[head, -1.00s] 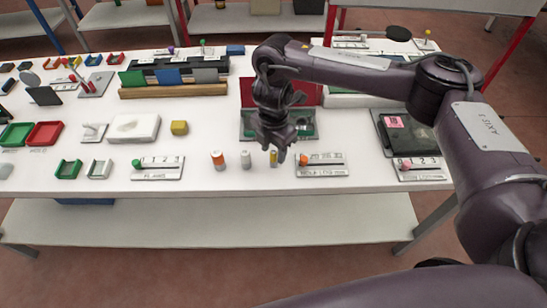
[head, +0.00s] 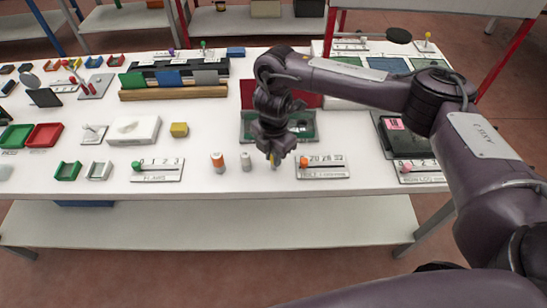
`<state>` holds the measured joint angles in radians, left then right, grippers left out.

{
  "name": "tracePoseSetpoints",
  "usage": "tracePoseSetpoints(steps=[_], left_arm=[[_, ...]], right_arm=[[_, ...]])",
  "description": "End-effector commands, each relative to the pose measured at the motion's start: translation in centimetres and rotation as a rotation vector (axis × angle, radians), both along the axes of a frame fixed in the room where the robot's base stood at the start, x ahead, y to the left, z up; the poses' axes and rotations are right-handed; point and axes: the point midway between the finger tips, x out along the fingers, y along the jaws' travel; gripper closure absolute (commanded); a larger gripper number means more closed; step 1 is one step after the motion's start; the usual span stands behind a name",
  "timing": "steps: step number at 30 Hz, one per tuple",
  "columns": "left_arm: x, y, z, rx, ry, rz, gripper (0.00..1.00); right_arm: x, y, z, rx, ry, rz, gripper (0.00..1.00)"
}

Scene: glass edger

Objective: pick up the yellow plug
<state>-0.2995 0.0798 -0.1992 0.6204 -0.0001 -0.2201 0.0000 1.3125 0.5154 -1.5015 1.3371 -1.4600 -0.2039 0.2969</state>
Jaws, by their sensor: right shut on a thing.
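The yellow plug (head: 274,163) is a small yellow upright piece near the table's front edge, in the middle of the head view. My right gripper (head: 275,154) is over it, pointing down and shut on it. The fingers hide the plug's upper part; only its lower part shows below them. I cannot tell whether its base still touches the table. My left gripper is not in view.
A grey plug (head: 246,162) and an orange-and-white plug (head: 217,161) stand just left. A scale with an orange knob (head: 322,166) lies close on the right. A green tray with a red lid (head: 307,125) is behind my gripper. The white table (head: 230,185) is bare in front.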

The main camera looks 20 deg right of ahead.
Motion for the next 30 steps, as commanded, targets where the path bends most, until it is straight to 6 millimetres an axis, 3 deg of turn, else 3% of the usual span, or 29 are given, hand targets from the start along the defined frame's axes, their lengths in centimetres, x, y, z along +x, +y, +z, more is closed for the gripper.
tracePoseSetpoints(steps=[8, 11, 21, 30], left_arm=[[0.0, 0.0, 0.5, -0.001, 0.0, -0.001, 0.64], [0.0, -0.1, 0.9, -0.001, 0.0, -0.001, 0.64], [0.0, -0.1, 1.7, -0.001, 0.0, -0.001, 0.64], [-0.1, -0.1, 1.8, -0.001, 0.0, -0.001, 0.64]], right_arm=[[0.2, 0.0, 1.9, -0.001, -0.005, 0.001, 1.0], [0.2, -0.1, 3.9, -0.001, -0.008, 0.001, 1.0], [0.2, 0.0, 13.2, -0.002, -0.009, 0.001, 1.0], [0.1, 0.0, 18.7, -0.002, -0.003, 0.0, 1.0]])
